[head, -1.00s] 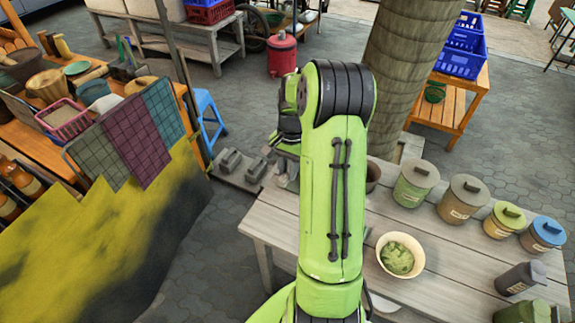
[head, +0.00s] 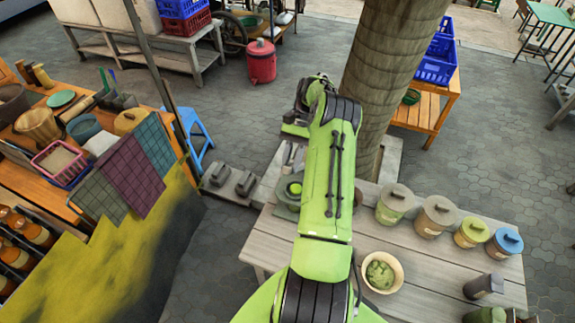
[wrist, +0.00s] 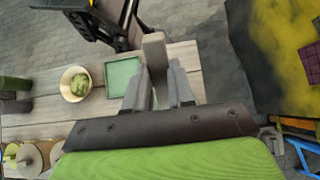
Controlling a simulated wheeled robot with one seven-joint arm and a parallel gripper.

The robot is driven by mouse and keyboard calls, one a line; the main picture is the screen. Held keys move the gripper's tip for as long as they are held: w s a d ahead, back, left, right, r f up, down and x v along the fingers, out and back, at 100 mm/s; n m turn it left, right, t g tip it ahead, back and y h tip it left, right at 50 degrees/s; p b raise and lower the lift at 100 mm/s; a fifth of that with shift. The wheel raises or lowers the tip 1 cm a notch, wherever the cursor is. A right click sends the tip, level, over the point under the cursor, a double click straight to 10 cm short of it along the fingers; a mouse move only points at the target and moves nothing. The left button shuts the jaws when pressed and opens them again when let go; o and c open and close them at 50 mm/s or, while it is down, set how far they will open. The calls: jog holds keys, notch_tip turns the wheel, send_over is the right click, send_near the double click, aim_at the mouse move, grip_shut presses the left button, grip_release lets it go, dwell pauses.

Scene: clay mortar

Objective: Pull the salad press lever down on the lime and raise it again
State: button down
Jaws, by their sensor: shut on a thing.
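In the wrist view my gripper (wrist: 160,82) is shut on a pale grey-beige upright bar (wrist: 154,48), which looks like the press lever's handle. Its fingers stand on either side of the bar.
The grey plank table (head: 440,262) carries a cream bowl of greens (head: 382,272) and several lidded pots (head: 435,216). A green square tray (wrist: 123,77) lies near the gripper in the wrist view. A thick post (head: 385,85) rises behind the table.

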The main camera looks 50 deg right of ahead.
jog(key=shift+w+d+r+y, duration=0.3)
jog(key=shift+d+r+y, duration=0.2)
jog(key=shift+d+r, duration=0.25)
jog(key=shift+d, duration=0.1)
jog(key=c, duration=1)
grip_release()
jog(key=shift+o, duration=0.2)
jog(key=shift+f, duration=0.1)
